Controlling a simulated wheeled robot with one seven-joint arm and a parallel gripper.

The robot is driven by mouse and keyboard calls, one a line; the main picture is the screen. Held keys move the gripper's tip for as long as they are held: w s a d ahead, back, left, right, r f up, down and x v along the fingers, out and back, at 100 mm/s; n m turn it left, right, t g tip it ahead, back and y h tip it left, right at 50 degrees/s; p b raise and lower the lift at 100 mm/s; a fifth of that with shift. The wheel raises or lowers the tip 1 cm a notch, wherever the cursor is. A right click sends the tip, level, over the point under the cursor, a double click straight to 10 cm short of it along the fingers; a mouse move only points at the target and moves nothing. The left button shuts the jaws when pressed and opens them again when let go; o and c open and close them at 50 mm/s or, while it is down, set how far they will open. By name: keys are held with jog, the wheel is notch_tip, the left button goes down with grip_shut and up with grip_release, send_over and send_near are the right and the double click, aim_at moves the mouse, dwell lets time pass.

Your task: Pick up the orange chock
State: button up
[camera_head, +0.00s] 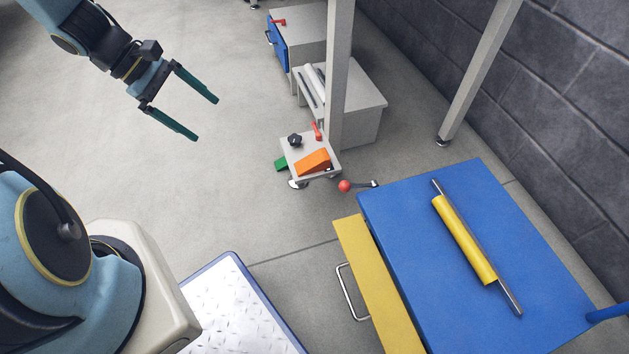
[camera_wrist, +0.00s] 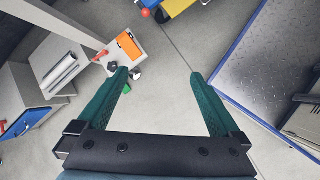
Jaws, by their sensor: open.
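The orange chock (camera_head: 314,161) is a wedge lying on a small pale grey plate (camera_head: 294,172) at the foot of a grey post. It also shows in the wrist view (camera_wrist: 129,46), near the top, beyond the left fingertip. My gripper (camera_head: 208,118) has two green fingers spread apart with nothing between them. It hangs over open floor, up and to the left of the chock in the head view. In the wrist view my gripper (camera_wrist: 158,74) is apart from the chock.
A black knob (camera_head: 295,140), a red lever (camera_head: 317,131) and a green piece (camera_head: 281,164) are around the plate. A grey post (camera_head: 341,75) rises beside it. A blue cabinet (camera_head: 520,225) bears a yellow roller (camera_head: 464,238). A red ball handle (camera_head: 344,186) sticks out nearby. Floor to the left is clear.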

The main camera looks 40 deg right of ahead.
aim_at(312, 160)
jog(key=d+f+n+h+b, duration=0.2)
jog(key=d+f+n+b, duration=0.1)
jog(key=d+f+b, duration=0.4)
jog(key=s+d+f+n+h+b, duration=0.1)
jog(key=d+f+b, duration=0.6)
jog(key=f, duration=0.7)
jog(key=d+f+n+h+b, duration=0.4)
jog(key=d+f+b, duration=0.3)
jog(key=d+f, duration=0.3)
jog(key=shift+s+d+f+n+g+b, duration=0.2)
jog(key=shift+d+f+n+g+b, duration=0.1)
jog(key=shift+f, duration=0.3)
jog(key=b+x, duration=0.1)
jog(key=x, duration=0.1)
jog(key=b+x, duration=0.2)
jog(key=shift+s+d+f, duration=0.1)
jog(key=shift+s+f, duration=0.05)
jog(key=shift+f, duration=0.35)
jog(key=shift+s+d, duration=0.15)
jog(key=shift+d, duration=0.2)
grip_shut()
